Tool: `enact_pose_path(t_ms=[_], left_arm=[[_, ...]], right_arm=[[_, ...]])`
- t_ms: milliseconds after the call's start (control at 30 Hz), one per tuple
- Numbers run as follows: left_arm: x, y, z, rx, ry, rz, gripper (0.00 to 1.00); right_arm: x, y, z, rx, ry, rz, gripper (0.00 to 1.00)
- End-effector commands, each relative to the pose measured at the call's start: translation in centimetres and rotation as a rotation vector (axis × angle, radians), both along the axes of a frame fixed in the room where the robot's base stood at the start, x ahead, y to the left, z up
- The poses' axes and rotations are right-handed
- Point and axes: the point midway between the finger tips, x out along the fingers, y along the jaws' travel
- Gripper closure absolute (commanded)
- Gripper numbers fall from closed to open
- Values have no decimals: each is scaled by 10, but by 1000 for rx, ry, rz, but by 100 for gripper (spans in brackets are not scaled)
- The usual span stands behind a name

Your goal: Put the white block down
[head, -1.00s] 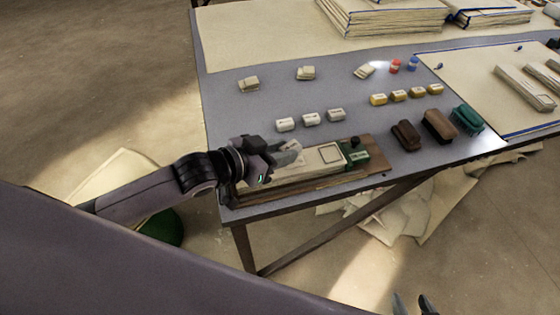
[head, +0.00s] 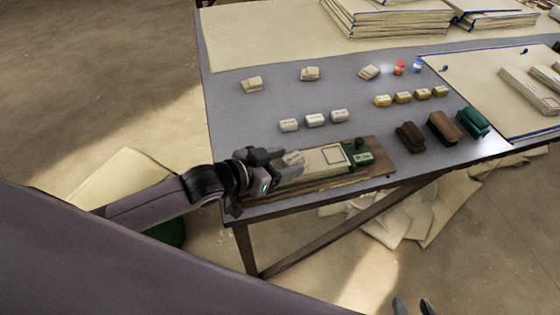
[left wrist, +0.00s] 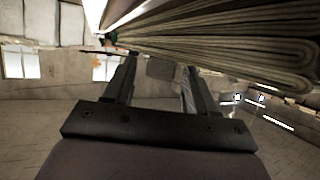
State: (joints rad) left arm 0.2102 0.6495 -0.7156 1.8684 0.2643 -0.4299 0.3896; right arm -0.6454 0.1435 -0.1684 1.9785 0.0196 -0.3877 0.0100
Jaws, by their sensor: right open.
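Three small white blocks stand in a row on the grey table in the head view: a left one (head: 289,125), a middle one (head: 316,120) and a right one (head: 339,115). My left gripper (head: 290,160) is at the table's front edge, at the left end of a long pale folded piece (head: 325,158) on a brown board (head: 380,150). Its fingers are apart, also in the left wrist view (left wrist: 158,85). A pale patch (head: 293,158) shows between them; I cannot tell whether it is a separate block. My right gripper (head: 413,306) is open at the bottom edge, away from the table.
Green pieces (head: 361,157) lie at the board's right end. Yellow blocks (head: 403,97), brown brushes (head: 443,127) and a green brush (head: 473,122) stand to the right. Layered cloth (left wrist: 240,50) fills the upper right of the left wrist view.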

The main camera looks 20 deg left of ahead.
Motion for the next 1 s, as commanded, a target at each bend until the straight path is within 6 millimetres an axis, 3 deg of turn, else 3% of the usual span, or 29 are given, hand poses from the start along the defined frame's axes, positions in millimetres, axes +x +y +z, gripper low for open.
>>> enact_pose_path(t_ms=[167,700,1000], left_arm=[[-6,5,6,2,1,1,44],[-73,48,39,2,2,-2,44],[-90,60,48,0,0,1,44]], right_arm=[[0,0,2,-1,-2,0,50],[1,-3,8,-7,-9,-2,50],[-1,-4,7,-10,-5,-2,50]])
